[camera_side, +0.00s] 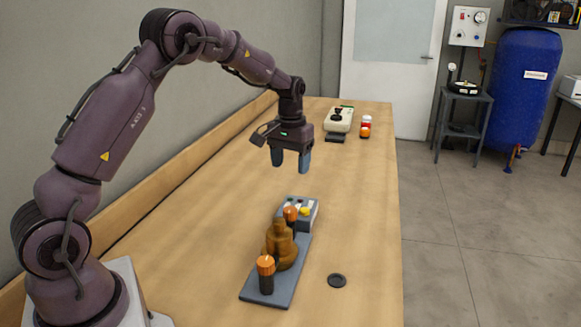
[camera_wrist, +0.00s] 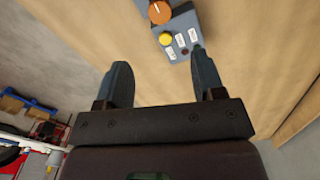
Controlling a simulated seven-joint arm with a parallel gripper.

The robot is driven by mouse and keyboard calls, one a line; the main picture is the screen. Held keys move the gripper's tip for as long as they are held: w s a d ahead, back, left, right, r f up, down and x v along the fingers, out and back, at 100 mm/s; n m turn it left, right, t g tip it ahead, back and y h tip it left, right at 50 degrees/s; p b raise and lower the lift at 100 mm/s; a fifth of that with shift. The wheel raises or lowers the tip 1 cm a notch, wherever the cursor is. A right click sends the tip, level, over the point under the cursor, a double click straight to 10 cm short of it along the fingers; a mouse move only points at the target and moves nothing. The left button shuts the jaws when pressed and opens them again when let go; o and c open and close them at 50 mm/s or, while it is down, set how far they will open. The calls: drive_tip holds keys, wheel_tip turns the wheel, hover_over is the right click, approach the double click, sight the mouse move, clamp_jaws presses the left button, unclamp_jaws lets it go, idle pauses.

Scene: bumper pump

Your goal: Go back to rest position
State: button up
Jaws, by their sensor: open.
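My gripper (camera_side: 291,160) hangs over the wooden table (camera_side: 215,215), pointing down, with its two blue-grey fingers apart and nothing between them. In the wrist view the gripper (camera_wrist: 160,82) also shows its fingers spread and empty. The bumper pump device (camera_side: 270,275) lies on the table below and nearer the side camera: a grey base with a brown stepped body (camera_side: 281,246), two orange-topped knobs and a control box (camera_side: 305,208) with a yellow button. In the wrist view the control box (camera_wrist: 180,35), its yellow button and an orange knob (camera_wrist: 160,12) show at the top, beyond the fingertips.
A beige machine (camera_side: 339,120) and a small red, white and orange item (camera_side: 366,126) stand at the table's far end. A raised wooden ledge (camera_side: 180,185) runs along the wall. The table around the gripper is clear.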

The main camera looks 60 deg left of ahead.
drive_tip(key=s+d+r+m+t, duration=0.2)
drive_tip(key=s+d+r, duration=0.2)
drive_tip(key=s+d, duration=0.2)
drive_tip(key=s+d+r+m+t, duration=0.1)
drive_tip(key=s+d+r, duration=0.4)
drive_tip(key=s, duration=0.6)
drive_tip(key=s+d+r+m+t, duration=0.2)
drive_tip(key=s+d+r, duration=0.3)
drive_tip(key=s+d, duration=0.2)
drive_tip(key=shift+s+m+t, duration=0.3)
drive_tip(key=shift+s+m, duration=0.1)
drive_tip(key=shift+s, duration=0.35)
drive_tip(key=shift+c, duration=0.3)
